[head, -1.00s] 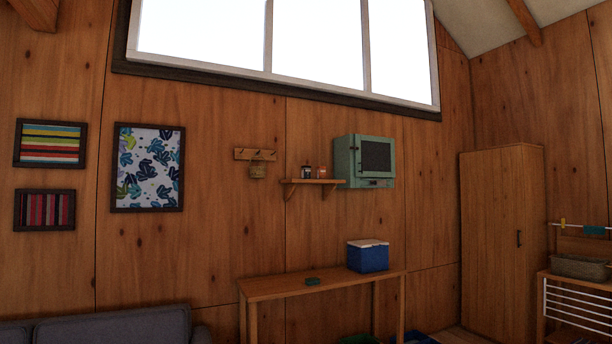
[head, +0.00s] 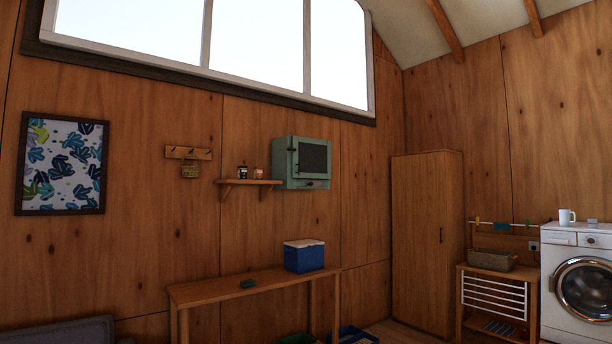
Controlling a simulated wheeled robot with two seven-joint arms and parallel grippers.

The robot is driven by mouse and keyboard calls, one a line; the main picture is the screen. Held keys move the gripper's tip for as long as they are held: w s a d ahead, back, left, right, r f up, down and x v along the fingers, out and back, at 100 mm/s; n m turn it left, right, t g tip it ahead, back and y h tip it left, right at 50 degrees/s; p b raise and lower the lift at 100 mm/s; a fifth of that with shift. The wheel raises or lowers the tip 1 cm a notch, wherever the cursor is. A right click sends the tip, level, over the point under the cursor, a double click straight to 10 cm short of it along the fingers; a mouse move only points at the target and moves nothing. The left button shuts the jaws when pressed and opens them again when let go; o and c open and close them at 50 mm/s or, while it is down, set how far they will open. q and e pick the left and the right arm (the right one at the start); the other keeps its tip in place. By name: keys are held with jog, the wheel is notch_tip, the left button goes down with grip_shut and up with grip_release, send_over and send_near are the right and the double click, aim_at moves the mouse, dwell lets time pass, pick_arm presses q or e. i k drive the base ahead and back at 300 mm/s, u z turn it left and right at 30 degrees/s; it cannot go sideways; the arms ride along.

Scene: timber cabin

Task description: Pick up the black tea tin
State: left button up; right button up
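A small dark tin or jar (head: 242,172) stands on the little wooden wall shelf (head: 250,182), next to an orange-brown jar (head: 258,173). It is too small here to tell for sure whether it is the black tea tin. The shelf is on the timber wall, left of a green wall cabinet. Neither of my grippers is in the head view.
Bins are on the floor below. A sofa (head: 70,331) is at lower left; a wardrobe (head: 425,240) and washing machine (head: 578,280) are right.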

aim_at(242, 171)
jog(key=z, duration=0.15)
jog(key=i, duration=3.95)
jog(key=u, duration=2.3)
